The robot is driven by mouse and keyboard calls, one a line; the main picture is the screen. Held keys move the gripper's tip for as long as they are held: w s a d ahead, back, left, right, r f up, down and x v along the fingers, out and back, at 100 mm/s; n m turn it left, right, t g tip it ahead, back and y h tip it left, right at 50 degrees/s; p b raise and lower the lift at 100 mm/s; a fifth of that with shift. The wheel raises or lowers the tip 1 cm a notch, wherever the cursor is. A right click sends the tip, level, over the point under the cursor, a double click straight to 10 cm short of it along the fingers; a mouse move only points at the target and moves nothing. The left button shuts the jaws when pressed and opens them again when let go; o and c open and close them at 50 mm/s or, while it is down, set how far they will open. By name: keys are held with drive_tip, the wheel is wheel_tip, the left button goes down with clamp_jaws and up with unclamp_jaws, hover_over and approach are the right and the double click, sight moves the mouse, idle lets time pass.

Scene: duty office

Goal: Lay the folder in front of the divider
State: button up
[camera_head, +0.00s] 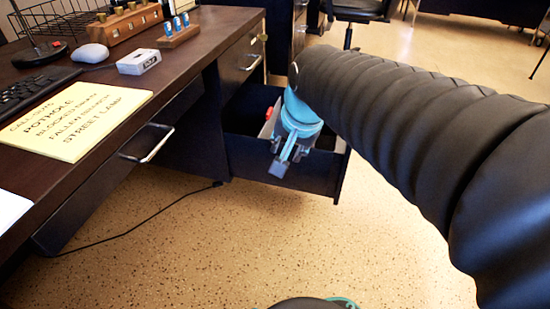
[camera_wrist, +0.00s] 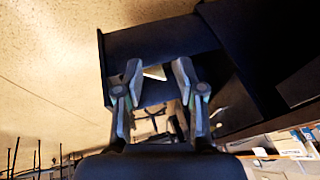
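My gripper (camera_head: 280,168) hangs over the open lower drawer (camera_head: 262,174) of the dark desk, close to its front panel. In the wrist view its two fingers (camera_wrist: 158,76) are apart, with a dark drawer panel (camera_wrist: 160,40) beyond them. A small pale piece (camera_wrist: 154,73) shows between the fingertips, with no visible grip on it. A pale upright edge (camera_head: 268,127) and a small red piece (camera_head: 267,113) show in the drawer beside my gripper. I cannot tell whether these are the divider or the folder. My gripper and the drawer walls hide much of the inside.
The desk top holds a yellow written sheet (camera_head: 75,121), a keyboard (camera_head: 35,90), a mouse (camera_head: 90,53), a small white box (camera_head: 139,62) and a wooden stamp rack (camera_head: 116,23). A chair (camera_head: 358,8) stands behind. The speckled floor (camera_head: 225,245) in front is clear except for a cable.

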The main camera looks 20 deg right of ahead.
drive_tip(key=s+a+f+n, duration=0.2)
drive_tip(key=s+f+n, duration=0.1)
drive_tip(key=s+n, duration=0.4)
drive_tip(key=s, duration=0.3)
drive_tip(key=shift+s+f, duration=0.15)
drive_tip(key=shift+s, duration=0.25)
